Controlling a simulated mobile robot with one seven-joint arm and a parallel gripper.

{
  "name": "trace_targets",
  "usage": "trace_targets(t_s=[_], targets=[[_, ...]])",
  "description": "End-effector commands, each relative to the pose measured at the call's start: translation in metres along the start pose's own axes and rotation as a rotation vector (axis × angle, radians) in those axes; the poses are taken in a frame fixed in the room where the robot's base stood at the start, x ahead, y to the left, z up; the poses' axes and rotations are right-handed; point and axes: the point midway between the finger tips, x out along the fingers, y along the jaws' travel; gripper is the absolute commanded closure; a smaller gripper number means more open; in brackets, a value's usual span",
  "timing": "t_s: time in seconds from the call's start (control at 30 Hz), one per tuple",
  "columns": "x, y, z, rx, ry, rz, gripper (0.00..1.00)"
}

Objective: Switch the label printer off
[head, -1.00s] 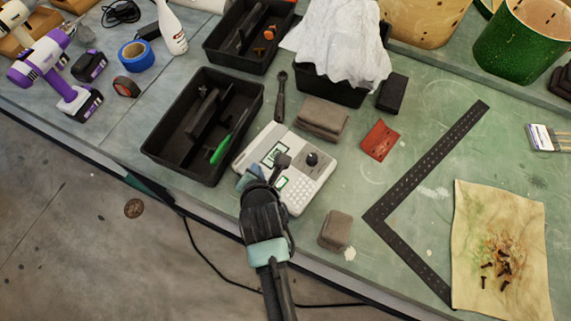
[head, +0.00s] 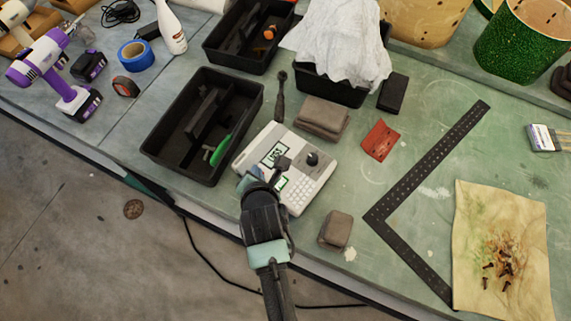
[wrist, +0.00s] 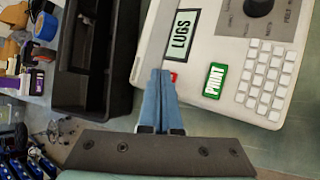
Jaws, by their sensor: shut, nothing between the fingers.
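The label printer (head: 307,184) is a pale box on the bench with a keypad, a black knob (head: 312,159) and a screen (wrist: 182,39) reading "LUGS". A green PRINT button (wrist: 214,80) sits beside the screen. A small red part (wrist: 173,77) shows at the printer's near edge, mostly hidden behind my fingertips; its position cannot be told. My gripper (wrist: 163,74) is shut and empty, its blue fingers together at that edge. In the head view my gripper (head: 248,181) is over the printer's near left corner. Whether the tips touch the printer cannot be told.
A black tray (head: 160,150) stands close on the left, with a green-handled tool (head: 220,151) in it. A folded brown cloth (head: 321,118) lies behind the printer and a brown block (head: 336,230) to its right. A black square ruler (head: 425,160) lies farther right.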

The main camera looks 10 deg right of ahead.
Motion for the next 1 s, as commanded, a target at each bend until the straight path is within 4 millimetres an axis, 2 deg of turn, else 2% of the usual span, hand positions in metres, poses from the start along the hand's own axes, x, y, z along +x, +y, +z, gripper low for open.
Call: trace_targets(t_s=[0.3,0.7,1.0], targets=[[0.001,-0.001,-0.001,0.000,0.000,0.000,1.00],[-0.011,0.008,0.008,0.000,0.000,0.000,1.00],[-0.011,0.008,0.008,0.000,0.000,0.000,1.00]])
